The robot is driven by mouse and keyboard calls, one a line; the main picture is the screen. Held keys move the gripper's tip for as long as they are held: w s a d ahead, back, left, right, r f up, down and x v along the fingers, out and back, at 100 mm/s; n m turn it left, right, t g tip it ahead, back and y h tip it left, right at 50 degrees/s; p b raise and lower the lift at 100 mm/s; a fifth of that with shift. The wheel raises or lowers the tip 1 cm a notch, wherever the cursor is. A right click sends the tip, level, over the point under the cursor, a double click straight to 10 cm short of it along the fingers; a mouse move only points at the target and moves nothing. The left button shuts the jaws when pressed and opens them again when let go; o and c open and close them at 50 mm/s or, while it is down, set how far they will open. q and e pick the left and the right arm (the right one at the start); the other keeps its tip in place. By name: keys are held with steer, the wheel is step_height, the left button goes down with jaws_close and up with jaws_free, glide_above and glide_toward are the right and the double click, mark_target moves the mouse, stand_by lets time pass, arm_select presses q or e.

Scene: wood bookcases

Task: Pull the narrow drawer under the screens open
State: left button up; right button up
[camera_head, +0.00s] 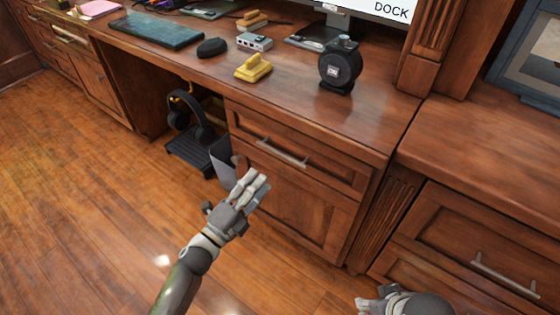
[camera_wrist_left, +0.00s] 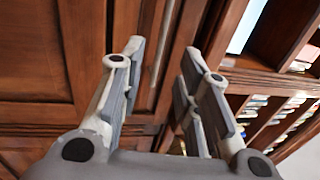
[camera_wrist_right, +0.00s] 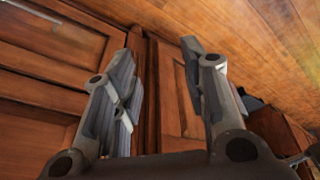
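The narrow drawer (camera_head: 325,172) is a dark wood front just under the desktop, and it looks flush with the cabinet. Its pale metal bar handle (camera_head: 282,153) runs across the front. My left gripper (camera_head: 257,184) is in front of the cabinet, below and left of the handle in the head view. In the left wrist view, my left gripper (camera_wrist_left: 158,65) has its fingers apart with nothing between them, and a pale handle bar (camera_wrist_left: 163,45) shows beyond the gap. My right gripper (camera_head: 368,304) is low at the bottom edge; its fingers (camera_wrist_right: 160,75) are apart and empty.
A cabinet door (camera_head: 300,205) lies below the drawer. The desktop holds a round black device (camera_head: 340,68), a yellow object (camera_head: 254,68) and a keyboard (camera_head: 156,31). Headphones (camera_head: 190,118) stand in the knee space. Another drawer (camera_head: 470,250) is at right. The floor at left is clear.

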mark_target(280, 153)
arm_select(q)
steer(key=shift+b+x, duration=0.5)
steer(key=shift+x, duration=4.9)
arm_select(e)
steer(key=shift+w+a+f+t, duration=0.1)
steer(key=shift+w+a+t, duration=0.15)
steer(key=shift+w, duration=0.35)
steer(key=shift+w+a+t, duration=0.1)
steer(key=shift+w+t, duration=0.25)
steer(key=shift+w, duration=0.25)
arm_select(q)
steer(key=shift+r, duration=0.1)
jaws_close()
